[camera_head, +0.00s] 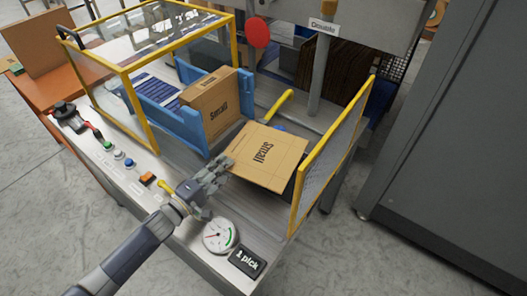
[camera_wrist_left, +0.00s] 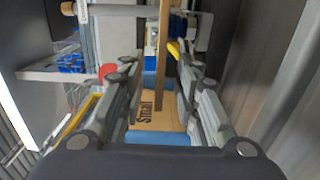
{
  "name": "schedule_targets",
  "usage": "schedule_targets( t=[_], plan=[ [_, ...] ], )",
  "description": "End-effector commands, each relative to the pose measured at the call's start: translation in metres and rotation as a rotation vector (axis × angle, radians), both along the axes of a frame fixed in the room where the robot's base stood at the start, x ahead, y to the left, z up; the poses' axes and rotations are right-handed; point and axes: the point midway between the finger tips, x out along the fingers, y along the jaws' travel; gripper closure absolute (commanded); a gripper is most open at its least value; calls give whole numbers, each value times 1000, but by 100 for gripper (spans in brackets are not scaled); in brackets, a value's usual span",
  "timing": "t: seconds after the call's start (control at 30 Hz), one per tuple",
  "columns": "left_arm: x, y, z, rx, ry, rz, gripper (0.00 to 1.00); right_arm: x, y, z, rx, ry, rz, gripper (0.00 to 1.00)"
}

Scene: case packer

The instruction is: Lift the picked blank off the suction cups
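The flat brown blank marked "Small" (camera_head: 268,157) lies tilted at the right end of the machine, beside the yellow-framed mesh guard. The suction cups are mostly hidden behind it; a small blue bit shows at its upper edge. My left gripper (camera_head: 222,170) is at the blank's left edge. In the left wrist view the blank shows edge-on as a thin brown strip (camera_wrist_left: 163,60) between the two fingers of my left gripper (camera_wrist_left: 158,75). The fingers are apart, with gaps visible on both sides of the strip. My right gripper is not in view.
A "Small" carton (camera_head: 210,104) stands between blue plates (camera_head: 188,128) left of the blank. A yellow-framed mesh guard (camera_head: 330,150) stands close on the right. A gauge (camera_head: 219,236), a "1 pick" sign (camera_head: 248,262) and buttons line the front panel. A yellow bar (camera_head: 280,105) lies behind.

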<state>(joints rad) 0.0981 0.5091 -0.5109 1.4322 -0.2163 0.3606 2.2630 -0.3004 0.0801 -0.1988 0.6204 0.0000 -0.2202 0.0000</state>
Motion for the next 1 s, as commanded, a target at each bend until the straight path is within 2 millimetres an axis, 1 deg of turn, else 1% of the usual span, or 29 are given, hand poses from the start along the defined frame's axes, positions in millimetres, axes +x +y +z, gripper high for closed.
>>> schedule_targets(
  t=[0.1, 0.3, 0.37, 0.4, 0.43, 0.83, 0.93, 1.0],
  plan=[
    [5, -3, -1, 0, 1, 0, 70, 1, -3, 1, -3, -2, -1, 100],
    [5, -4, -1, 0, 1, 0, 70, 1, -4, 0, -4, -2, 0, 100],
    [5, -3, -1, 0, 1, 0, 84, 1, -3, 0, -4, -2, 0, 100],
    [5, -3, -1, 0, 1, 0, 93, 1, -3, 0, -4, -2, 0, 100],
    [5, -3, -1, 0, 1, 0, 99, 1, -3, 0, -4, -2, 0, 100],
    [5, -3, 1, 0, 0, 0, 100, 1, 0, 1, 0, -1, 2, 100],
    [5, -3, 8, 2, -2, 0, 100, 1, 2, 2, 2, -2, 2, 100],
    [5, -3, 17, 1, -3, -1, 100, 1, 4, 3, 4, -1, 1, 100]
  ],
)
